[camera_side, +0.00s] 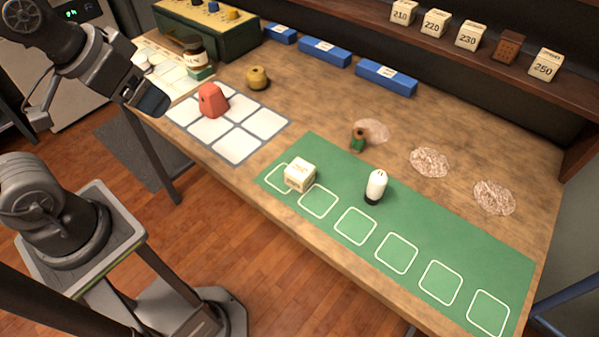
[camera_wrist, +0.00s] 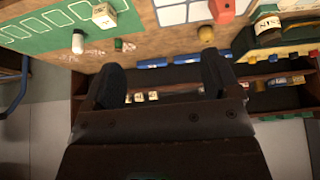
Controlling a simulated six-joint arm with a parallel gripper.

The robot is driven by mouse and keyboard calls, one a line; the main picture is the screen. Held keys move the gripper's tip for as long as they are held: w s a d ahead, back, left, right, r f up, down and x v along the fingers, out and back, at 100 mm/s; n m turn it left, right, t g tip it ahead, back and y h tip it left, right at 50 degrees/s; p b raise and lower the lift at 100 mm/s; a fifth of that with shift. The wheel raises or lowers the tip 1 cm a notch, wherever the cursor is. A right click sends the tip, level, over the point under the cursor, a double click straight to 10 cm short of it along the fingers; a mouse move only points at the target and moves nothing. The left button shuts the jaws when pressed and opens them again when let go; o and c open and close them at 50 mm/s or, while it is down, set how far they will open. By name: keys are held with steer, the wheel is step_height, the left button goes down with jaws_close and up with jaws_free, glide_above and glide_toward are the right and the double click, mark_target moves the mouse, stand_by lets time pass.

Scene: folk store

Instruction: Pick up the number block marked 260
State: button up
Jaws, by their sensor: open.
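A cream number block (camera_side: 299,175) sits on the green mat (camera_side: 420,235), over the right part of the first white outlined square. Its marking is too small to read. It also shows in the wrist view (camera_wrist: 104,16), at the top left. Cream blocks marked 210 (camera_side: 403,12), 220 (camera_side: 435,22), 230 (camera_side: 470,36) and 250 (camera_side: 546,65) stand on the back shelf. I cannot make out 260 on any block. My gripper (camera_wrist: 163,75) is open and empty in the wrist view. In the side view its arm is at the upper left, away from the mat block.
A white-and-black bottle (camera_side: 376,187) and a green spool (camera_side: 358,139) stand near the block. A red block (camera_side: 212,100) sits on the white-squared grid (camera_side: 240,147), near a yellow knob-like object (camera_side: 257,78). Blue boxes (camera_side: 386,77) line the back. A brown block (camera_side: 508,46) stands on the shelf.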

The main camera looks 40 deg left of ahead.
steer(key=m+g, duration=0.6)
steer(key=m, duration=1.1)
glide_above(300, 168)
step_height(300, 168, down, 10)
steer(key=f, duration=0.8)
steer(key=shift+s+a+f, duration=0.15)
steer(key=shift+s+a, duration=0.05)
steer(key=shift+w+d+f, duration=0.1)
steer(key=shift+d+f, duration=0.05)
steer(key=shift+f, duration=1.2)
steer(key=shift+w+d+f, duration=0.1)
steer(key=shift+f, duration=1.2)
steer(key=shift+c, duration=0.6)
steer(key=c, duration=0.9)
